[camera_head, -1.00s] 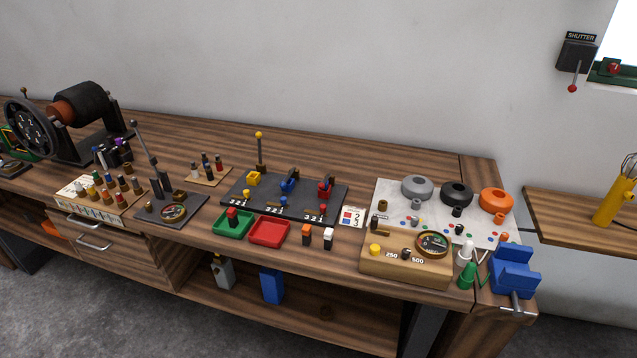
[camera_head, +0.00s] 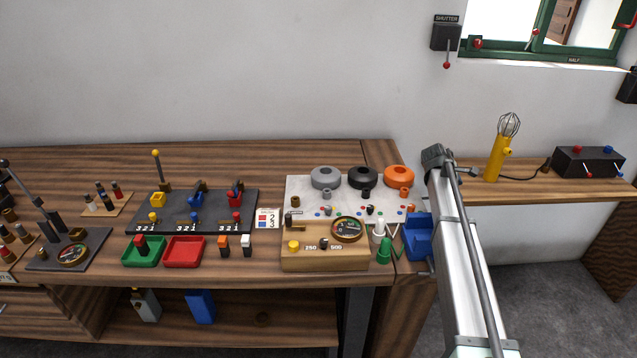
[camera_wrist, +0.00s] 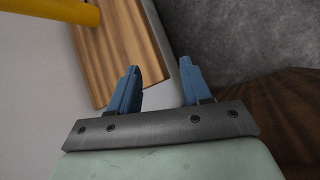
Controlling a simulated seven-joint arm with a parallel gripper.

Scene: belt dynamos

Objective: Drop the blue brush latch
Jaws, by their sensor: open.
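A dark board (camera_head: 181,226) on the bench carries yellow, blue and red units side by side. The blue brush latch (camera_head: 197,190) is the middle one, a small blue part at the back, standing raised. A blue-topped peg (camera_head: 195,217) stands in front of it. My gripper (camera_wrist: 160,66) shows only in the wrist view, its two blue fingers apart with nothing between them. It is over a wooden shelf edge and the floor, away from the board.
My arm fills the right of the head view. A yellow lamp (camera_head: 494,158) stands on the right shelf (camera_head: 460,187). Green (camera_head: 128,252) and red (camera_head: 184,252) trays lie before the board. A wooden meter box (camera_head: 322,262) and a blue vise (camera_head: 418,238) stand between board and arm.

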